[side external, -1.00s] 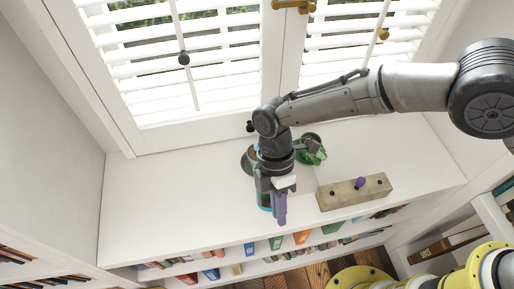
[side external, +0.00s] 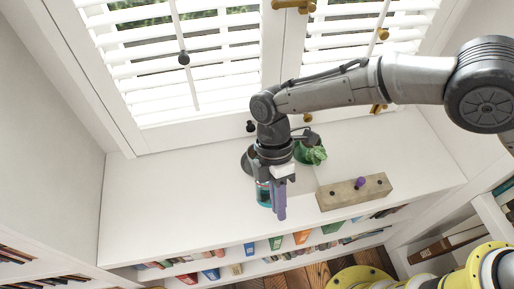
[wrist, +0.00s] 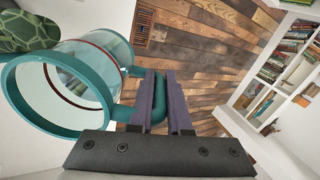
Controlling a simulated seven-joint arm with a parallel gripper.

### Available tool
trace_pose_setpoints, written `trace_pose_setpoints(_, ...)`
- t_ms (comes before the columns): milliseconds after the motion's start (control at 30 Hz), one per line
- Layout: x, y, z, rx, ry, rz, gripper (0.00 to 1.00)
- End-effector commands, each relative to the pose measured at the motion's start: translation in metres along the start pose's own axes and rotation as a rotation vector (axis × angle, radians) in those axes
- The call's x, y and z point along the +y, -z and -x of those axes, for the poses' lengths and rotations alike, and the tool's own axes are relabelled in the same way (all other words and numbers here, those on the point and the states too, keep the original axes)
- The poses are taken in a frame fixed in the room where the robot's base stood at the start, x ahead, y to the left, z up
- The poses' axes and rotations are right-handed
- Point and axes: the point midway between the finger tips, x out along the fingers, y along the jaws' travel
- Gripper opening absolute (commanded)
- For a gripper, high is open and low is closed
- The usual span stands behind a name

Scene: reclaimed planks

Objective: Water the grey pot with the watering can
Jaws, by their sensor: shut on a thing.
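The watering can is a clear cylinder with teal rims and a teal handle; its teal edge (side external: 263,196) shows beside my fingers, and its open top (wrist: 62,90) fills the left of the wrist view. My gripper (side external: 280,212) is shut on the can's handle (wrist: 160,112), with its purple fingers (wrist: 164,100) either side of it. The grey pot (side external: 246,160) stands on the white sill just behind and left of my gripper, mostly hidden by my wrist. I cannot tell whether the can touches the sill.
A green pot with a leafy plant (side external: 314,154) stands right of my wrist. A wooden block with a purple peg (side external: 354,191) lies at the right front. The white sill (side external: 170,195) is clear on the left. Shuttered windows stand behind, and bookshelves are below the front edge.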

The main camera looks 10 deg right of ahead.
Motion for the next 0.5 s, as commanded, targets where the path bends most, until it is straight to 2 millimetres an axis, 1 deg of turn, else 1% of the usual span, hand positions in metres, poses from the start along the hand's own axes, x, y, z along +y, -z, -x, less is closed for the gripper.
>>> trace_pose_setpoints(200, 0.0, 0.0, 0.004, 0.004, 0.008, 0.0, 0.0)
trace_pose_setpoints(267, -0.001, 0.0, 0.0, 0.0, 0.0, 0.001, 0.0)
trace_pose_setpoints(400, -0.001, -0.001, -0.033, -0.024, -0.104, 0.005, 0.0)
trace_pose_setpoints(500, 0.003, -0.001, -0.059, -0.043, -0.194, 0.005, 0.0)
